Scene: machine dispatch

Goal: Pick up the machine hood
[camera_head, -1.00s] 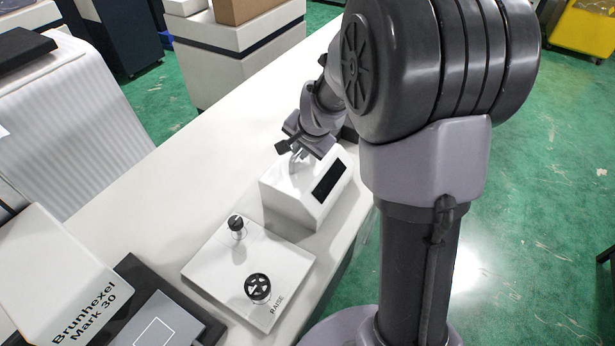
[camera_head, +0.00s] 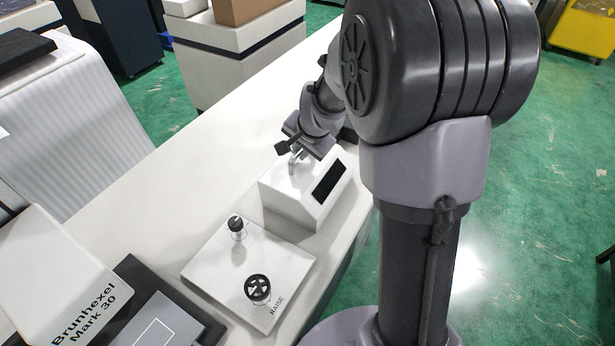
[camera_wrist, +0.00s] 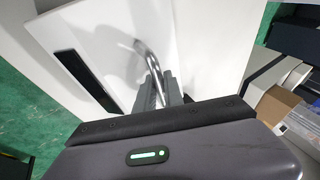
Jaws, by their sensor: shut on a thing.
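The machine hood (camera_head: 291,196) is a white box with a sloped face and a dark rectangular window. It stands on the white bench behind the flat plate with knobs. A bent metal handle (camera_wrist: 146,58) rises from its top, clearest in the wrist view. My gripper (camera_head: 296,154) is above the hood, and in the wrist view its grey fingers (camera_wrist: 158,92) are shut on the handle. The hood (camera_wrist: 112,40) fills much of that view. Its underside and far side are hidden, so I cannot tell whether it touches the bench.
A white plate (camera_head: 222,272) with a black knob and a black handwheel lies in front of the hood. A Brunhexel Mark 30 machine (camera_head: 50,275) stands at the lower left. The white bench (camera_head: 165,195) is clear to the left of the hood.

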